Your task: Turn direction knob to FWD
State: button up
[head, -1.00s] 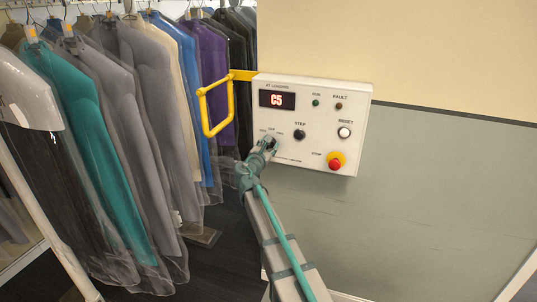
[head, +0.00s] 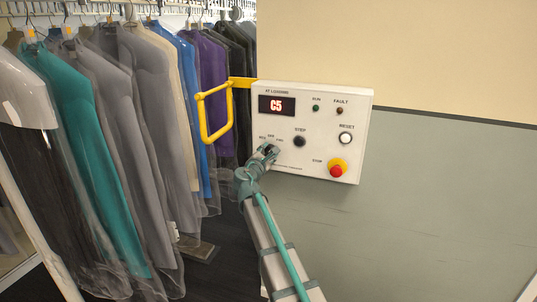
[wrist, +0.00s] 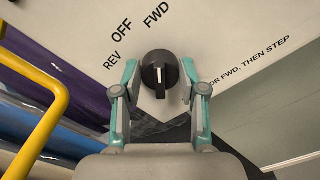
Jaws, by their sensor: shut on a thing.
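The direction knob (wrist: 160,73) is a round black knob with a raised grip and a white line, on the white control panel (head: 330,109). In the wrist view the white line stands upright in the picture, in line with the FWD label (wrist: 156,15). The OFF label (wrist: 121,32) and REV label (wrist: 113,60) lie to its left. My gripper (wrist: 160,77) is shut on the knob, one teal fingertip on each side. In the head view my gripper (head: 269,151) covers most of the knob.
The panel also carries a red display reading C5 (head: 276,105), a black STEP button (head: 299,141), a white RESET button (head: 345,138) and a red stop button (head: 336,170). A yellow bar loop (head: 216,115) sticks out left of the panel, near hanging bagged garments (head: 85,150).

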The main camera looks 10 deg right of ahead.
jog(key=o, duration=1.1)
jog(key=shift+s, duration=0.15)
jog(key=v, duration=1.1)
jog(key=shift+s+a, duration=0.2)
jog(key=shift+s, duration=0.15)
